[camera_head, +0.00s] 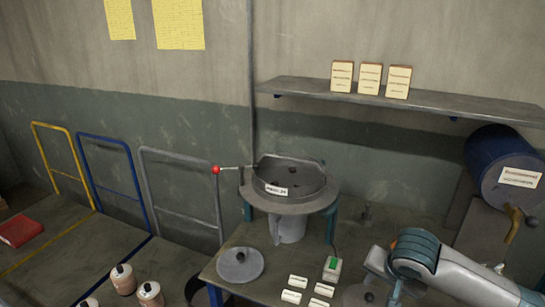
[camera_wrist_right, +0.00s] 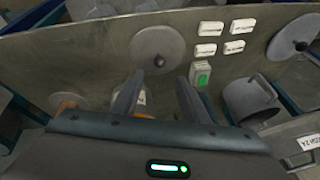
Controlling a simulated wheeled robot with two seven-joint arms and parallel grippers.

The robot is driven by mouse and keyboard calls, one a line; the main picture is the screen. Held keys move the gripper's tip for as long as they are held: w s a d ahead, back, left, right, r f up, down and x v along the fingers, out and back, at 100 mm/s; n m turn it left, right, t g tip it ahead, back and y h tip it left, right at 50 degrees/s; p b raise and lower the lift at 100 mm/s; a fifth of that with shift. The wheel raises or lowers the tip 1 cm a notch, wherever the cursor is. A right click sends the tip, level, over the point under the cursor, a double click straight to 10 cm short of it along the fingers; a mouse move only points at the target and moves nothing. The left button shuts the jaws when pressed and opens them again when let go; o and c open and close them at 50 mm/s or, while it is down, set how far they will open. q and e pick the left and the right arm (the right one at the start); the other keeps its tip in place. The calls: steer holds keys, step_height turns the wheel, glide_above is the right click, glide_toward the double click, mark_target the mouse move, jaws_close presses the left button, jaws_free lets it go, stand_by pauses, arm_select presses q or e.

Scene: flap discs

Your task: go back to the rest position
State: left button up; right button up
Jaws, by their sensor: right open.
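My right arm comes in from the lower right in the head view. Its gripper (camera_wrist_right: 160,82) is open in the right wrist view, its two fingers apart over the workbench (camera_wrist_right: 80,62). Nothing is gripped between them. A grey disc with a dark knob (camera_wrist_right: 158,45) lies on the bench just beyond the fingertips; a similar disc is partly hidden by my arm in the head view (camera_head: 358,295). A pale label shows behind the fingers, partly covered. My left gripper is in neither view.
A round grey basin (camera_head: 290,182) stands behind the bench, a red-knobbed lever (camera_head: 216,170) beside it. A second knobbed disc (camera_head: 240,265), several white labels (camera_head: 297,282) and a green-button box (camera_head: 332,268) are on the bench. A blue drum (camera_head: 500,165) is at right.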

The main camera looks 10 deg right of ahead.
steer(key=s+a+f+n+y, duration=0.3)
steer(key=s+a+f+n, duration=0.4)
steer(key=s+a+f, duration=0.4)
steer(key=s+f+n+g+h, duration=0.15)
steer(key=s+f, duration=0.25)
steer(key=s, duration=0.4)
steer(key=s+f+n, duration=0.3)
steer(key=s+f, duration=0.2)
steer(key=s, duration=0.3)
step_height(320, 180, down, 30)
steer(key=s+g+b, duration=0.1)
steer(key=s+b, duration=0.1)
steer(key=s+d+f+g+b, duration=0.1)
steer(key=s+d+f+b, duration=0.1)
steer(key=s+f, duration=1.5)
step_height(320, 180, down, 2)
steer(key=shift+s+d+f, duration=0.1)
steer(key=shift+s+d, duration=0.1)
steer(key=shift+d, duration=0.05)
